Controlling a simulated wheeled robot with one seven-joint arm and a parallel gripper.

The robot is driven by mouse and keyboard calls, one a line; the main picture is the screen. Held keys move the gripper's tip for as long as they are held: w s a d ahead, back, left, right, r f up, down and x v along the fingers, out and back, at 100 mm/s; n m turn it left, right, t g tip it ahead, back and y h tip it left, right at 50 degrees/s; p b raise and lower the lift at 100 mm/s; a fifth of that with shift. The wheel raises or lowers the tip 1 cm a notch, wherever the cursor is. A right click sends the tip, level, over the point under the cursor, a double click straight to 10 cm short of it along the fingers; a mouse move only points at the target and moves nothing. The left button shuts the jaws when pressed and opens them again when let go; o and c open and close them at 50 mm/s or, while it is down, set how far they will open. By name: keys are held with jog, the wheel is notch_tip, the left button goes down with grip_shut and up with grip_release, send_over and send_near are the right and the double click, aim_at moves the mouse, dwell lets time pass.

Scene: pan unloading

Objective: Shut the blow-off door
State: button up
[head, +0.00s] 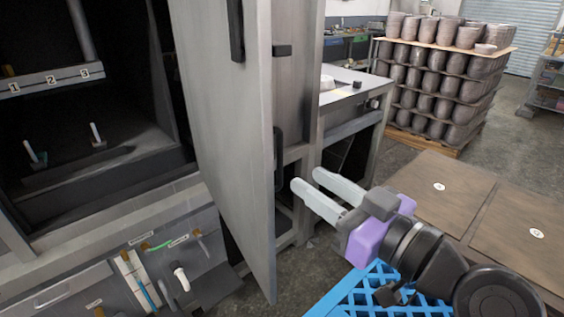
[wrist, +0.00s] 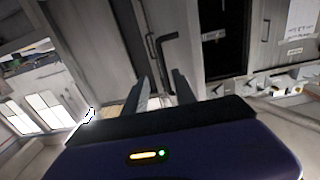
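The blow-off door (head: 232,130) is a tall grey panel standing open, swung out from the dark cabinet (head: 80,120) on the left. A black bar handle (head: 279,158) is near its right-hand side, and a black handle also shows in the wrist view (wrist: 161,46). My gripper (head: 306,179) is to the right of the door, its two pale fingers apart and pointing toward it, with nothing seen between them. The fingers also show apart in the wrist view (wrist: 161,88). I cannot tell whether a fingertip touches the door.
A blue plastic crate (head: 365,290) is below my arm. Brown boards (head: 440,195) lie at the right. A pallet stacked with pots (head: 440,85) stands at the back right. A white-topped bench (head: 345,90) is behind the door. Open floor (head: 510,135) shows at the far right.

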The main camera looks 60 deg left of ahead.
aim_at(280, 161)
jog(key=a, duration=0.2)
jog(key=s+a, duration=0.1)
jog(key=a, duration=0.2)
jog(key=a+p, duration=0.1)
jog(key=a, duration=0.2)
jog(key=shift+s+r, duration=0.15)
jog(key=shift+r, duration=0.25)
grip_shut()
dwell(1.1)
